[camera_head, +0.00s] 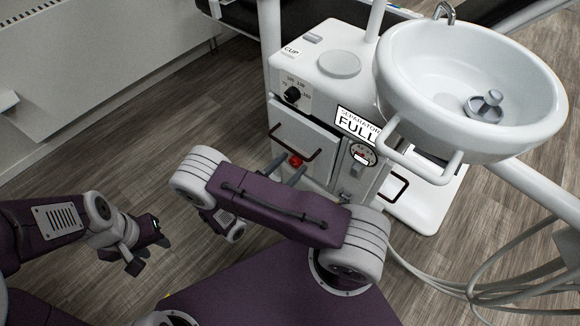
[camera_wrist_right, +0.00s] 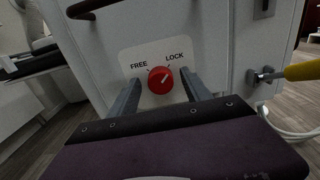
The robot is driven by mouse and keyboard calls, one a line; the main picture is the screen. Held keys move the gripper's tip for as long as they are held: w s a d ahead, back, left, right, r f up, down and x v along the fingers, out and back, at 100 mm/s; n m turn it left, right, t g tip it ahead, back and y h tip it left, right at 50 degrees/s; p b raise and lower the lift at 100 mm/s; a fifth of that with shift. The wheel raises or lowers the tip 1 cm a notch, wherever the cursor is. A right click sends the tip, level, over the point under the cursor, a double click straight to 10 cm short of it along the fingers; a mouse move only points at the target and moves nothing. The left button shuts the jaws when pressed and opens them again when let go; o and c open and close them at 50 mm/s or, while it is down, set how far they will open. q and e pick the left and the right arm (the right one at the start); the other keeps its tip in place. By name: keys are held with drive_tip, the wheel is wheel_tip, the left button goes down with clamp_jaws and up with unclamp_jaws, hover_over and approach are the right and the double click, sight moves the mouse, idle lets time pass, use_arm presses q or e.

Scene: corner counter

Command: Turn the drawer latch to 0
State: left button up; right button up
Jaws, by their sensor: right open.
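The drawer latch is a round red knob (camera_wrist_right: 161,80) on a pale plate marked FREE at left and LOCK at right. Its light pointer line slants up and right, toward LOCK. In the head view the red knob (camera_head: 296,161) sits low on the white cabinet's front. My right gripper (camera_wrist_right: 162,88) is open, with one finger on each side of the knob; contact is not clear. In the head view my right gripper (camera_head: 287,172) is partly hidden by my purple forearm. My left gripper (camera_head: 146,245) is far from the cabinet, over the floor; its jaw gap is unclear.
A dark drawer handle (camera_head: 296,143) is just above the knob. A black dial (camera_head: 292,94) is higher up. A gauge (camera_head: 362,153) and a white basin (camera_head: 470,85) are to the right. Hoses (camera_head: 490,285) lie on the floor at right.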

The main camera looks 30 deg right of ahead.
clamp_jaws()
drive_tip(key=n+p, duration=0.2)
drive_tip(key=n, duration=0.1)
drive_tip(key=shift+r+p, duration=0.15)
drive_tip(key=shift+p, duration=0.15)
drive_tip(key=n+p, duration=0.1)
drive_tip(key=n, duration=0.4)
drive_tip(key=shift+w+a+p, duration=0.1)
drive_tip(key=shift+p, duration=0.25)
drive_tip(key=n, duration=0.3)
drive_tip(key=n+p, duration=0.1)
drive_tip(key=shift+f+n, duration=0.25)
drive_tip(key=shift+n, duration=0.05)
drive_tip(key=n, duration=0.5)
drive_tip(key=shift+f, duration=0.1)
drive_tip(key=shift+n, duration=0.3)
